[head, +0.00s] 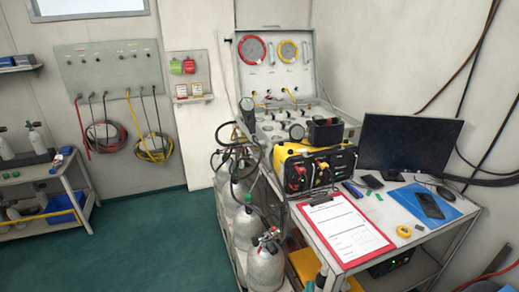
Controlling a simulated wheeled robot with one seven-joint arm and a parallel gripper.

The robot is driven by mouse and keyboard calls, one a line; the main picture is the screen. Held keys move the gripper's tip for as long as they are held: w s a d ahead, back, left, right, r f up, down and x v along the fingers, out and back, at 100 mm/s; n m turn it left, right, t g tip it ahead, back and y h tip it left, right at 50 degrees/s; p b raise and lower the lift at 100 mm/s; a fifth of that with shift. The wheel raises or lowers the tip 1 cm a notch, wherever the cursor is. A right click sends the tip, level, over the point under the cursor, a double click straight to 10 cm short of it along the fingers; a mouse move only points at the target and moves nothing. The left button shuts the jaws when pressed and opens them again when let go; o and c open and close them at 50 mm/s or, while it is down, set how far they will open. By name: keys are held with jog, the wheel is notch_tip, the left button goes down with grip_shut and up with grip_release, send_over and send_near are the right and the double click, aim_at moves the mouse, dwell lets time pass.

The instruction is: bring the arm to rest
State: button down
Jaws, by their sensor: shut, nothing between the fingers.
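My arm and my gripper do not show in the head view, so I cannot see how they are posed. The diver air panel (270,75) stands open in its case at the back of the work table, with a red and a yellow dial in the lid. A yellow and black unit (315,168) sits in front of it on the table.
The white table (405,236) carries a red clipboard (343,230), a dark monitor (408,143) and a blue mat (425,203). Gas cylinders (264,266) stand along its left side. A shelf cart (40,180) is at far left. Green floor (150,240) between is clear.

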jog(key=s+a+f+y, duration=0.1)
jog(key=s+a+f, duration=0.35)
jog(key=s, duration=0.55)
jog(key=s+a+r+y, duration=0.1)
jog(key=s+a+r, duration=0.1)
jog(key=s, duration=0.7)
jog(key=s+a+r+m+t+y, duration=0.1)
jog(key=s+a+r, duration=0.1)
jog(key=s+a, duration=0.3)
jog(key=s+a+r+y, duration=0.1)
jog(key=s+a, duration=0.3)
jog(key=s, duration=0.8)
jog(key=shift+s+r+y, duration=0.3)
jog(key=shift+r+y, duration=0.1)
jog(key=shift+r, duration=0.2)
